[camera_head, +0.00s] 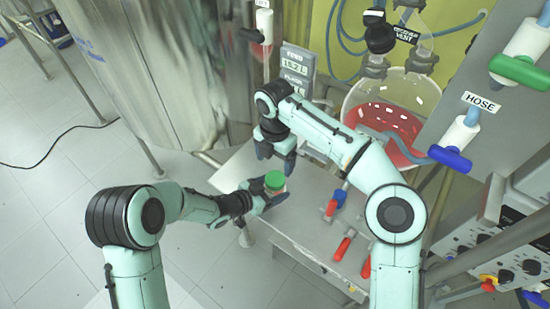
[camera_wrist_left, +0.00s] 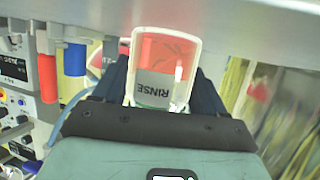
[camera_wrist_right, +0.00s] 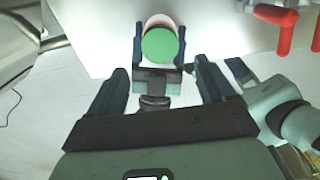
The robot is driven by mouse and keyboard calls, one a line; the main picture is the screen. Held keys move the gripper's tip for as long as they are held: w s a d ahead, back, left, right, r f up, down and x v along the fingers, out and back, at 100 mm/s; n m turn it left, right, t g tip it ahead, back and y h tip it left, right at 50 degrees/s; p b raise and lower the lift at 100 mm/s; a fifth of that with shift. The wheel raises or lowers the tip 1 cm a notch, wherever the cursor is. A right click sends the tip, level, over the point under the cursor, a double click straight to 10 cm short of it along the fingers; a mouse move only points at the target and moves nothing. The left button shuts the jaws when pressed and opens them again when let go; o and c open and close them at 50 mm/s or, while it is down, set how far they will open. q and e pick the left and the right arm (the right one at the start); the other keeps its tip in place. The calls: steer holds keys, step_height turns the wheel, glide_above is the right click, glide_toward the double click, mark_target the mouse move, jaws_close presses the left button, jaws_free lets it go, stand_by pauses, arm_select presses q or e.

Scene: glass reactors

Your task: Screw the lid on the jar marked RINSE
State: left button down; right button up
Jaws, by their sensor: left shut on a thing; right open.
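The jar marked RINSE (camera_wrist_left: 153,85) is clear with red showing in it. Its label reads upside down in the left wrist view. My left gripper (camera_head: 270,196) is shut around the jar's sides and holds it near the table's left part. A green lid (camera_head: 275,180) sits on top of the jar; how tightly it sits I cannot tell. It also shows as a round green disc in the right wrist view (camera_wrist_right: 160,45). My right gripper (camera_head: 274,151) is open and empty, pointing down, behind and above the lid in the head view. Its fingers (camera_wrist_right: 166,70) are apart from the lid.
The grey table (camera_head: 295,232) carries red-handled and blue-handled parts (camera_head: 335,203) to the right of the jar. A large glass vessel with red liquid (camera_head: 390,115) stands behind on the right. A steel tank (camera_head: 165,70) stands at the back left. A display (camera_head: 296,70) is behind my right gripper.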

mark_target(275, 179)
steer(key=shift+f, duration=4)
steer(key=c, duration=1.1)
steer(key=m, duration=0.6)
steer(key=shift+r+m, duration=0.1)
steer(key=shift+m, duration=0.2)
steer(key=m, duration=0.6)
steer(key=o, duration=1.2)
